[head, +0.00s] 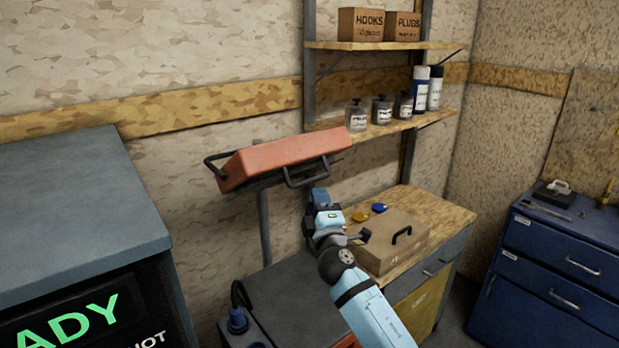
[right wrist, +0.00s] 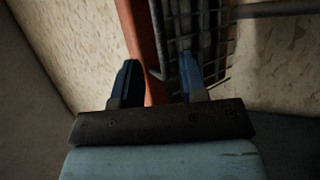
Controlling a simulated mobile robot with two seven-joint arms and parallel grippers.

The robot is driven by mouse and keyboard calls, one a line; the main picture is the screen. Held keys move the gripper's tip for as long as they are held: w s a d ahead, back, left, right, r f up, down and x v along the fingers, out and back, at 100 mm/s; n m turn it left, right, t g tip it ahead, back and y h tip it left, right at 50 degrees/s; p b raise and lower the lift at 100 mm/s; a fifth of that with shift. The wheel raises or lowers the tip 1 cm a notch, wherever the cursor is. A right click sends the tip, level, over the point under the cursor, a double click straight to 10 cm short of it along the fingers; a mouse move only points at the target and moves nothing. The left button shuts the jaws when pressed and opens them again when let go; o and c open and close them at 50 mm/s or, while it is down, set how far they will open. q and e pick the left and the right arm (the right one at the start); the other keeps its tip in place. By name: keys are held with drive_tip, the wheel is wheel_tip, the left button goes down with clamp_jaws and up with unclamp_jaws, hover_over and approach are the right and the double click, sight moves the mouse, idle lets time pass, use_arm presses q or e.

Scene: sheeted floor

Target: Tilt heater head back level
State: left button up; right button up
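The heater head (head: 285,158) is a long red box on a dark pole stand (head: 264,225). It sits tilted, its right end higher than its left in the head view. A black handle (head: 306,178) hangs at its front, and a black loop (head: 214,168) sticks out at its left end. My right gripper (head: 320,192) is just below and right of the front handle. In the right wrist view, its fingers (right wrist: 158,82) are apart, with the red housing (right wrist: 143,50) and dark wire grille (right wrist: 203,35) beyond them. Contact with the handle cannot be told. My left gripper is out of view.
A wooden bench (head: 440,210) with a brown case (head: 388,245) stands below right of the heater. Shelves (head: 385,128) with bottles are behind. A grey cabinet (head: 70,200) fills the left, and a blue drawer unit (head: 555,260) stands right.

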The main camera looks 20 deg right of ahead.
sight(311, 179)
drive_tip(key=x, duration=0.7)
drive_tip(key=shift+w+p, duration=0.15)
drive_tip(key=shift+p, duration=0.25)
clamp_jaws()
